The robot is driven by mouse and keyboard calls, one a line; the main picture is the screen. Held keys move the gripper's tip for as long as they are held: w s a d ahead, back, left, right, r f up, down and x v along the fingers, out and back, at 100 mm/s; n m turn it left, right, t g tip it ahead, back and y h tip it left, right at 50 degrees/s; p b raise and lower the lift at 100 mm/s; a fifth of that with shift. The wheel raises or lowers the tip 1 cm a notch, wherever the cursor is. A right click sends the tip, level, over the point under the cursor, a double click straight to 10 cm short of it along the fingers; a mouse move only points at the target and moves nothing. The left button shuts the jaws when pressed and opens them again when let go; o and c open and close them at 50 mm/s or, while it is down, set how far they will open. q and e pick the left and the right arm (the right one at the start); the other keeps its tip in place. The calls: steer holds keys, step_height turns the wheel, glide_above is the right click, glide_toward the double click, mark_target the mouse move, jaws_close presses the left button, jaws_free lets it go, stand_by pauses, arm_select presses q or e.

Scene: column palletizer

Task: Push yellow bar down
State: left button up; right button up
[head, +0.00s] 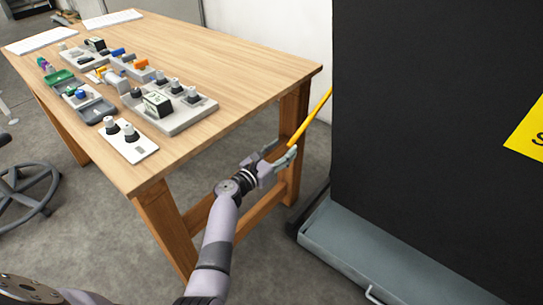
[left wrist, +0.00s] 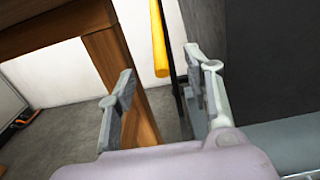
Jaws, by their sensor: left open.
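The yellow bar (head: 311,119) is a thin rod beside the left edge of the black cabinet, slanting down and left in the head view. Its lower end is at my left gripper (head: 274,161). In the left wrist view the bar (left wrist: 159,40) hangs in from the top, and its rounded end appears between the two open fingers (left wrist: 160,78). I cannot tell whether a finger touches it. The left gripper is open with nothing clamped in it. My right gripper is not in view.
A wooden table (head: 235,70) with several small devices and two keyboards stands at the left. Its leg (head: 168,222) is close to my left arm. The black cabinet (head: 425,130) on a grey base (head: 385,255) fills the right. Grey floor lies between.

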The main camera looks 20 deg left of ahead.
arm_select(q)
steer(key=shift+p+v, duration=0.8)
steer(key=shift+v, duration=1.5)
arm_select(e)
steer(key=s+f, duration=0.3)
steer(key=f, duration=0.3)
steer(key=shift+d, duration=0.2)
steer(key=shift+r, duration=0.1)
